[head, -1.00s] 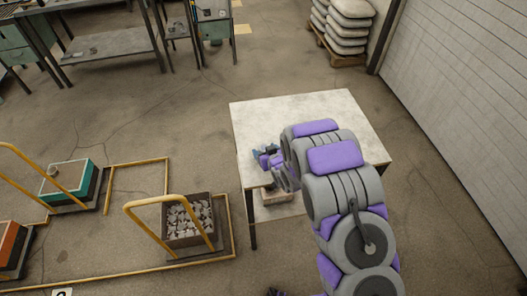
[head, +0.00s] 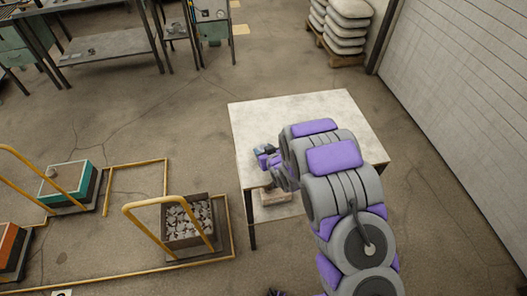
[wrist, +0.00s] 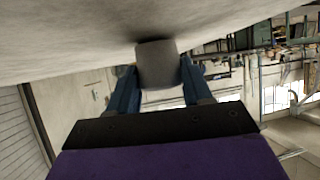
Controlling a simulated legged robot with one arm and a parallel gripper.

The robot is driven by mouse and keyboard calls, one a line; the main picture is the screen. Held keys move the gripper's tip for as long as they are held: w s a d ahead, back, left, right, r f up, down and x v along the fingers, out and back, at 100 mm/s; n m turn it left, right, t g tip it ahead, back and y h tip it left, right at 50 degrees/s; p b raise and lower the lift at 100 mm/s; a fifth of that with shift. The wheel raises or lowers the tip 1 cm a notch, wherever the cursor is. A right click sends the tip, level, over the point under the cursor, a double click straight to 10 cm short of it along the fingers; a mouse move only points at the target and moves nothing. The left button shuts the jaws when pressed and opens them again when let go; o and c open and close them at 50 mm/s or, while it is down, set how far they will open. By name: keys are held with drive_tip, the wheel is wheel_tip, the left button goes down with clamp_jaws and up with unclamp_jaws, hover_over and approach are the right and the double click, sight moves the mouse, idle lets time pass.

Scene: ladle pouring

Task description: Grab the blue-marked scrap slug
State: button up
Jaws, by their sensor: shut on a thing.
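My gripper (head: 264,150) is low over the left part of the pale-topped table (head: 300,108), with my arm reaching in from the lower right. In the wrist view my gripper's two blue fingers (wrist: 157,76) are shut on a plain grey cylindrical slug (wrist: 156,62), one finger on each side. The slug's end lies close to the pale table surface (wrist: 70,40); whether it touches I cannot tell. No blue mark shows on its visible side. In the head view the slug is too small to make out clearly.
A dark crate of grey scrap (head: 188,222) with a yellow handle stands left of the table. Farther left are a teal box (head: 70,180) and an orange box (head: 12,240). Stacked sacks (head: 350,35) stand at the back. The table's far and right parts look clear.

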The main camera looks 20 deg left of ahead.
sight(264, 145)
drive_tip(key=shift+r, duration=0.55)
wheel_tip(264, 145, up, 3)
drive_tip(key=shift+f+p, duration=0.1)
drive_tip(key=shift+p, duration=0.4)
drive_tip(key=s+d+p, duration=0.4)
drive_tip(key=s+p, duration=0.6)
drive_tip(key=s, duration=0.5)
drive_tip(key=shift+s+d+r, duration=0.15)
drive_tip(key=shift+r, duration=0.3)
